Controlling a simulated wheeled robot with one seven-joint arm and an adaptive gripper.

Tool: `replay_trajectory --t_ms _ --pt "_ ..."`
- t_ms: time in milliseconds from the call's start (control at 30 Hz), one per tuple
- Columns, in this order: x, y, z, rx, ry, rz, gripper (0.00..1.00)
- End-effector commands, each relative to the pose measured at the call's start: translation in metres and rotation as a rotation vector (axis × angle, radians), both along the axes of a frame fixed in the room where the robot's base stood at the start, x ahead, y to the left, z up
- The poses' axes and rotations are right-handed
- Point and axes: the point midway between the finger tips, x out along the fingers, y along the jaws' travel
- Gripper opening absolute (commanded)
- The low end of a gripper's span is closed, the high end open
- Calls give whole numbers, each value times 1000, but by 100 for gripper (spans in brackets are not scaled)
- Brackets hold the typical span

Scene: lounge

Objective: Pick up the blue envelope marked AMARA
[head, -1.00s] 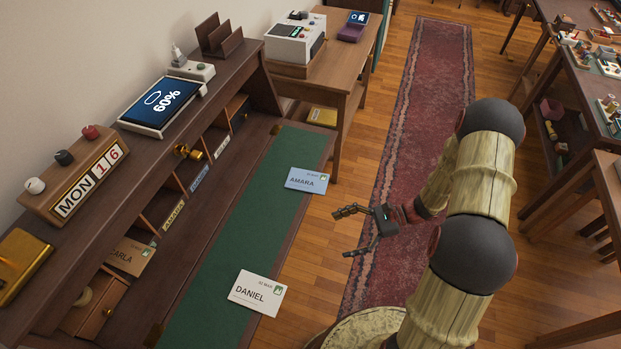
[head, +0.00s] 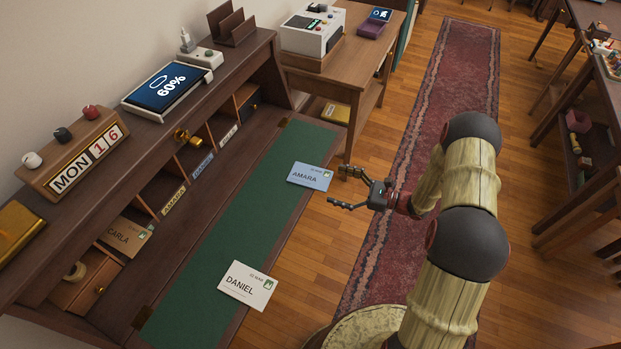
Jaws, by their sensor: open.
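The blue envelope marked AMARA (head: 310,177) lies flat on the green desk mat (head: 222,250), its right end reaching over the desk's right edge. My gripper (head: 336,188) is open and empty just right of the envelope, its fingers pointing left toward that end. From this view I cannot tell its height above the envelope or whether a finger touches it. A white envelope marked DANIEL (head: 247,285) lies nearer on the same mat. A tan envelope marked CARLA (head: 124,237) stands in a pigeonhole on the left.
Labelled pigeonholes (head: 202,167) line the desk's back, below a shelf with a tablet (head: 163,92) and a date block (head: 80,160). A side table (head: 352,68) with a white machine stands behind. The red rug (head: 462,85) on the right is clear beyond my arm.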

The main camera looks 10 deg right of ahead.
Motion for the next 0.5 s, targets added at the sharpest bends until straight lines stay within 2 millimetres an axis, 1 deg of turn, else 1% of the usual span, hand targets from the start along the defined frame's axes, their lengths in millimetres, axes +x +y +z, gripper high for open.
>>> replay_trajectory --t_ms 33,200,500 --pt "5 7 -5 -1 0 4 89" --pt "15 23 -3 -1 0 3 89" --pt "17 26 -1 -1 1 1 89"
